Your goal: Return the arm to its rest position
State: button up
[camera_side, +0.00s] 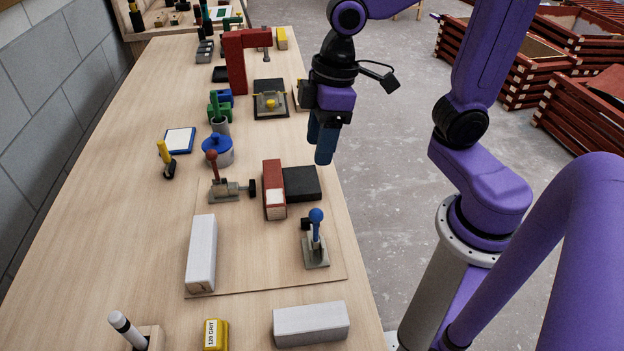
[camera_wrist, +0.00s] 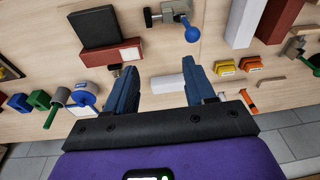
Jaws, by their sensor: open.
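My gripper (camera_side: 322,145) hangs in the air with its blue fingers pointing down, and in the side view it appears over the table's right edge. In the wrist view its fingers (camera_wrist: 160,82) are apart with nothing held between them. A batten with red and white faces (camera_side: 274,200) lies on the board against a black block (camera_side: 302,184); the batten also shows in the wrist view (camera_wrist: 108,55). A red-handled clamp (camera_side: 220,188) stands left of the batten, and a blue-knobbed clamp (camera_side: 316,245) stands at its front right.
White battens lie at the left of the board (camera_side: 201,253) and near the front (camera_side: 311,323). A yellow grit block (camera_side: 215,336) sits beside the front one. Slatted crates (camera_side: 505,65) stand on the floor at right.

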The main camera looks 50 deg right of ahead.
jog(key=s+d+f+n, duration=0.1)
jog(key=s+d, duration=0.1)
jog(key=s, duration=0.4)
jog(key=s+d+f+n+h, duration=0.1)
jog(key=s+d+f, duration=0.1)
jog(key=s, duration=0.4)
jog(key=shift+d+f+n+g, duration=0.2)
jog(key=shift+d+n+g, duration=0.15)
jog(key=shift+d, duration=0.35)
